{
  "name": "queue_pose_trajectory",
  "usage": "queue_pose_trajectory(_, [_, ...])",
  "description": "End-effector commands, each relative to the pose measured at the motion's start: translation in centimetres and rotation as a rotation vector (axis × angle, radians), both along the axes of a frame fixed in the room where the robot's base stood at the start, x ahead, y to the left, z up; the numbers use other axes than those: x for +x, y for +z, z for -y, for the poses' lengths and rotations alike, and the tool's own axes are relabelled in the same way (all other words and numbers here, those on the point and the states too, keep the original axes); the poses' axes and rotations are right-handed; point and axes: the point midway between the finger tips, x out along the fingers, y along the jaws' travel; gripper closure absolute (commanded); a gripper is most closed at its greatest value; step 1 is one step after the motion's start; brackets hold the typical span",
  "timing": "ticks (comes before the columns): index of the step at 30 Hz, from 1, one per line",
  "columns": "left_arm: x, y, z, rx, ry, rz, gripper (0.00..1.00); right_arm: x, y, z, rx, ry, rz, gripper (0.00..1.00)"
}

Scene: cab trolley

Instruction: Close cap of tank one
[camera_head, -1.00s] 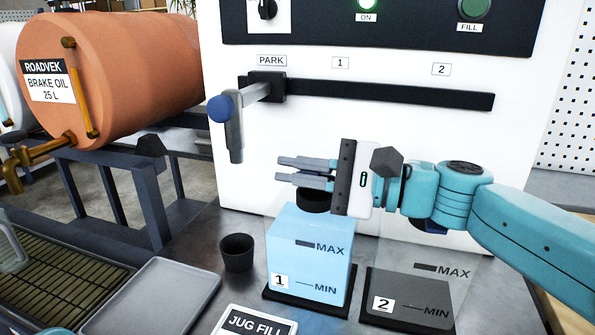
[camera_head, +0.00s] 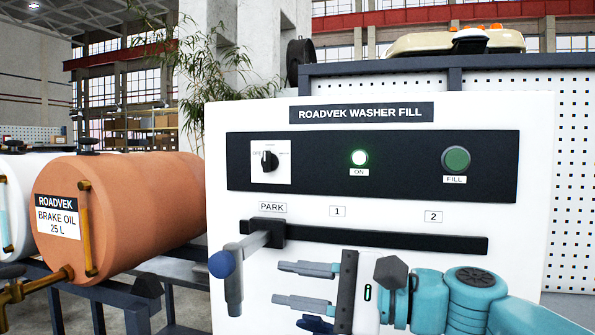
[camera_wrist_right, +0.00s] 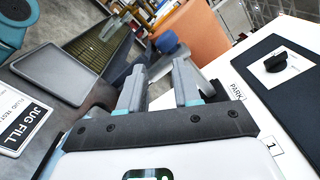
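My right gripper (camera_head: 303,285) is open, with a wide gap between its two grey fingers and nothing between them. It points left in front of the white washer fill panel, below the black slotted rail. The right wrist view shows the same open fingers (camera_wrist_right: 160,82). A dark blue piece (camera_head: 316,324) shows just below the lower finger at the bottom edge; I cannot tell whether it is the cap of tank one. Tank one and tank two are out of view now. My left gripper is not in view.
A lever with a blue knob (camera_head: 222,264) stands at PARK, left of my right gripper. The orange brake oil drum (camera_head: 120,215) is further left. A grey tray (camera_wrist_right: 65,72) and the JUG FILL sign (camera_wrist_right: 30,120) show in the right wrist view.

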Motion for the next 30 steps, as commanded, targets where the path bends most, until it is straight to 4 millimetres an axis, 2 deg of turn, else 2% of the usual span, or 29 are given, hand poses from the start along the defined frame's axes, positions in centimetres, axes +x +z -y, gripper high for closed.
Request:
queue_pose_trajectory(1, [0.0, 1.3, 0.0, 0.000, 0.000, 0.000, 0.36, 0.0, 2.2, 0.0, 0.001, 0.001, 0.005, 0.68])
queue_pose_trajectory(3, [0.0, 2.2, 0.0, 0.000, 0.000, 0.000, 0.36, 0.0, 4.2, 0.0, 0.001, 0.000, 0.004, 0.68])
queue_pose_trajectory(9, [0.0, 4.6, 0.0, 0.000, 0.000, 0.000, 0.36, 0.0, 9.3, 0.0, 0.000, -0.001, 0.003, 0.68])
queue_pose_trajectory(12, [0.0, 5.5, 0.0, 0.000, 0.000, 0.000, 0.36, 0.0, 11.2, 0.0, 0.000, -0.001, 0.001, 0.68])
queue_pose_trajectory(18, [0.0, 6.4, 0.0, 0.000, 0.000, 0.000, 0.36, 0.0, 13.2, 0.0, 0.000, -0.001, 0.000, 0.68])
queue_pose_trajectory(28, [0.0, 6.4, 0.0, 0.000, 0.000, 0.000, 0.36, 0.0, 13.4, 0.0, 0.000, -0.001, -0.001, 0.68])
queue_pose_trajectory(30, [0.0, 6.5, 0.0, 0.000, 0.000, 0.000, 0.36, 0.0, 13.4, 0.0, -0.003, -0.001, 0.000, 0.90])
